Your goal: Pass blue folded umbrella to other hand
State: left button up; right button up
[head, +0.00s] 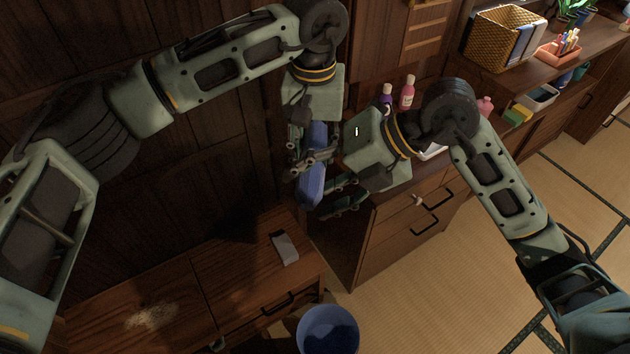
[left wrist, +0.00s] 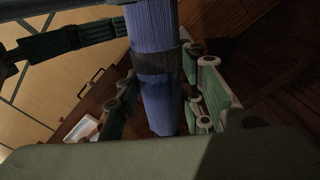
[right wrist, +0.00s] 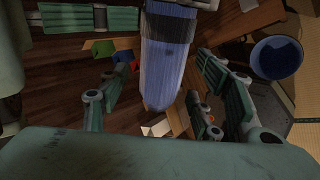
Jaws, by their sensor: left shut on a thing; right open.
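The blue folded umbrella (head: 313,183) hangs roughly upright above the low wooden cabinet, with a dark band around it. My left gripper (head: 306,158) is shut on it; in the left wrist view the umbrella (left wrist: 155,105) runs between the fingers. My right gripper (head: 342,192) is open beside the umbrella, just right of and below the left gripper in the head view. In the right wrist view the umbrella's lower part (right wrist: 162,75) stands between the spread fingers, with visible gaps on both sides.
A low wooden cabinet (head: 180,285) with a grey item (head: 284,248) lies below. A blue bin (head: 328,330) stands on the floor. Bottles (head: 407,93) and a wicker basket (head: 500,36) stand on the counter to the right. Tatami floor (head: 440,290) is open at lower right.

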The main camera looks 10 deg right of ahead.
jog(key=c, duration=1.3)
pick_arm(q)
jog(key=o, duration=1.4)
pick_arm(e)
jog(key=shift+c, duration=0.7)
